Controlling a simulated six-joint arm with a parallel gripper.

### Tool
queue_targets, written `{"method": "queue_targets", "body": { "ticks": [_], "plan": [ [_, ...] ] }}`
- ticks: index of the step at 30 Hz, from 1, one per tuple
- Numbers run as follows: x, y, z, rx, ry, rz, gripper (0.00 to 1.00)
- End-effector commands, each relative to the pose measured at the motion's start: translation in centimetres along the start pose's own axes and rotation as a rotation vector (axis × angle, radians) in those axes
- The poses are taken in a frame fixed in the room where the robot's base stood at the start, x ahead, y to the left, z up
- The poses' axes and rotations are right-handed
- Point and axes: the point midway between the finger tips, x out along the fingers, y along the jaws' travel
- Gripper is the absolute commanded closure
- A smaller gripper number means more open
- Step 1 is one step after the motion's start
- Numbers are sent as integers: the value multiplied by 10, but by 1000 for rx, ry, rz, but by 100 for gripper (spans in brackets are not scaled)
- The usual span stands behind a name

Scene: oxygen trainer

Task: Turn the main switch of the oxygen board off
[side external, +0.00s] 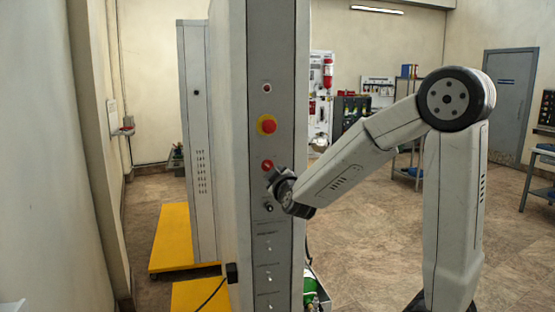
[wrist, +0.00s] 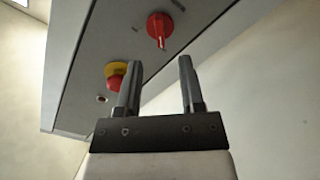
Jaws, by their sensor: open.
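The oxygen board (side external: 281,60) is a tall grey cabinet with controls down its narrow face. The main switch looks like the red rotary knob (side external: 266,165). In the wrist view, this red knob (wrist: 158,27) is near the top, its handle pointing down the picture. My gripper (side external: 270,180) is at the board's face, just below the knob, partly hidden by the wrist. In the wrist view, my gripper (wrist: 157,60) has two fingers apart with nothing between them. The knob appears beyond the fingertips, between their lines. I cannot tell the exact gap.
A red mushroom button on a yellow collar (side external: 266,124) sits above the knob and shows beside the left finger (wrist: 117,72). A small indicator (side external: 266,88) is higher up. A dark knob (side external: 268,207) and small toggles are below. A yellow platform (side external: 172,240) is behind left.

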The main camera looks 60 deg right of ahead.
Motion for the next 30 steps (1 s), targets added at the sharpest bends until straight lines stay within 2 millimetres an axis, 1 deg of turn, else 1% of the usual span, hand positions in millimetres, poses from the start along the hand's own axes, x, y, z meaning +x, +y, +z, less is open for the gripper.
{"method": "queue_targets", "body": {
  "ticks": [3, 7, 18, 21, 23, 26, 29, 30],
  "plan": [
    [-10, 0, 0, 0, 1, 0, 51],
    [-16, 0, 0, -1, 0, 0, 51],
    [-18, 0, 0, 0, -1, -1, 51],
    [-18, -3, 0, 5, 1, -13, 51],
    [-19, -8, 0, 13, 2, -33, 51],
    [-22, -22, -1, 38, 4, -95, 51],
    [-29, -44, -2, 77, 1, -197, 51],
    [-33, -55, -2, 97, -5, -247, 51]
  ]
}}
